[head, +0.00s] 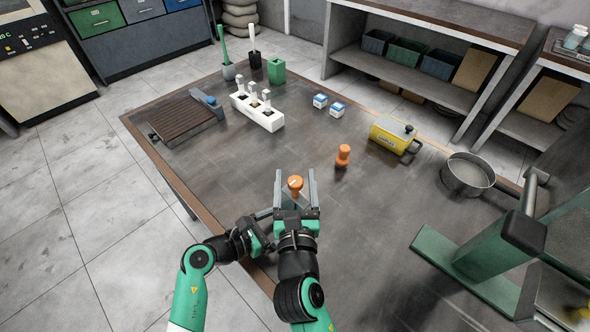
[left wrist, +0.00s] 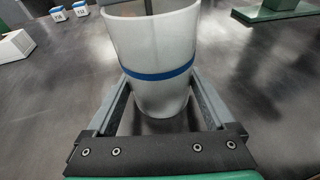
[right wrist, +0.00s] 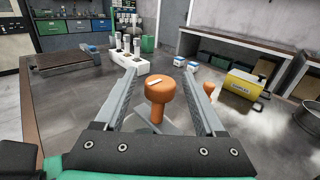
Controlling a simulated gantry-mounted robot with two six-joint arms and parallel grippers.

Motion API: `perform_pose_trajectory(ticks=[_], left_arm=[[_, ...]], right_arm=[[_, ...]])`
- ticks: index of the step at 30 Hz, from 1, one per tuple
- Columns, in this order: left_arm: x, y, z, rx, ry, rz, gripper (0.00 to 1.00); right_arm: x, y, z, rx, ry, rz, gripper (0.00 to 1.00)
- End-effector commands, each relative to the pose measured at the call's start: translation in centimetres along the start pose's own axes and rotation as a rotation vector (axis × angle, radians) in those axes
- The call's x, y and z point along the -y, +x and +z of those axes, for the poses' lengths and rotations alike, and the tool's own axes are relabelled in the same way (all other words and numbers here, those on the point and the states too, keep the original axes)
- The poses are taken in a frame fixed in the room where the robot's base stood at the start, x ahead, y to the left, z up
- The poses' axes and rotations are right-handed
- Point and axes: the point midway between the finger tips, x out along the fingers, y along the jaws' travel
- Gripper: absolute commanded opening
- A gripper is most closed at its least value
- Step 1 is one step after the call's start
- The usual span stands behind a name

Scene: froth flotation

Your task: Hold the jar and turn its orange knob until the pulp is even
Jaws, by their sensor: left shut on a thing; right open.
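The jar (left wrist: 150,45) is pale and translucent with a blue band, and stands upright on the table in the left wrist view. My left gripper (left wrist: 158,90) is shut on it, one finger at each side. In the head view the jar is mostly hidden behind my grippers. The orange knob (head: 295,184) is on top, with a white mark; it also shows in the right wrist view (right wrist: 159,92). My right gripper (head: 295,176) is open, its fingers on either side of the knob with gaps visible. The pulp is not visible.
An orange piece (head: 343,155) stands just beyond the jar. Farther off are a yellow box (head: 393,134), a metal pan (head: 466,178), a white rack (head: 257,112), small blue-white boxes (head: 337,109) and a ribbed tray (head: 185,118). A green stand (head: 480,248) is at right.

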Motion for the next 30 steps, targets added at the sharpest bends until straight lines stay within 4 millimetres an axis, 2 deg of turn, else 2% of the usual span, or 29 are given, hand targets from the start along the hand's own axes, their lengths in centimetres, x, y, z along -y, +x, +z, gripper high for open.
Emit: perform_pose_trajectory(ticks=[3, 6, 15, 27, 30], left_arm=[[0.0, 0.0, -0.1, -0.001, 0.0, 0.0, 0.57], [0.0, 0.0, -0.1, -0.001, 0.0, 0.0, 0.57], [0.0, 0.0, -0.1, -0.001, 0.0, 0.0, 0.57], [0.0, 0.0, -0.1, -0.001, -0.001, 0.0, 0.57], [0.0, 0.0, -0.1, -0.001, -0.001, 0.0, 0.57]], right_arm=[[0.0, 1.7, 0.0, 0.0, -0.001, -0.001, 0.72], [0.0, 2.4, 0.0, 0.001, 0.0, -0.001, 0.72], [0.0, 2.6, 0.0, 0.001, 0.0, 0.0, 0.7], [0.0, 2.6, 0.0, 0.0, 0.0, 0.0, 0.0], [0.0, 2.6, 0.0, 0.0, 0.0, 0.0, 0.0]])
